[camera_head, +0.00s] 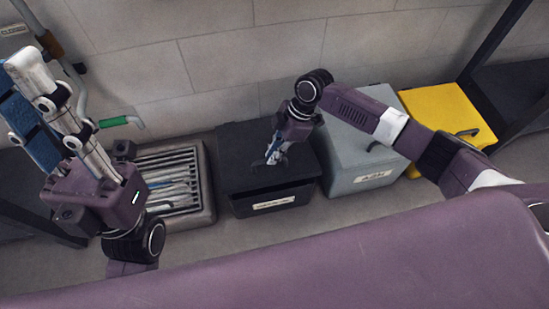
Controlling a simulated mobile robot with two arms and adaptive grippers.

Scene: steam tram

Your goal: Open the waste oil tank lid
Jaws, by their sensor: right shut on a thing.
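A black box with a flat lid (240,150) stands against the wall between a grate and a grey box. A pale label (273,203) is on its front, too small to read; I take this box as the waste oil tank. My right gripper (273,158) reaches down over the lid and is shut on its handle, which the fingers partly hide. A dark band shows under the lid's front edge; I cannot tell whether the lid is raised. My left gripper (45,105) is at the left, pointing up, away from the box; its finger opening is unclear.
A grey box (350,160) with a label and a yellow box (440,110) stand to the right. A slatted metal grate (170,180) lies to the left. A pipe with a green handle (115,121) runs along the wall. Dark frames stand at both sides.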

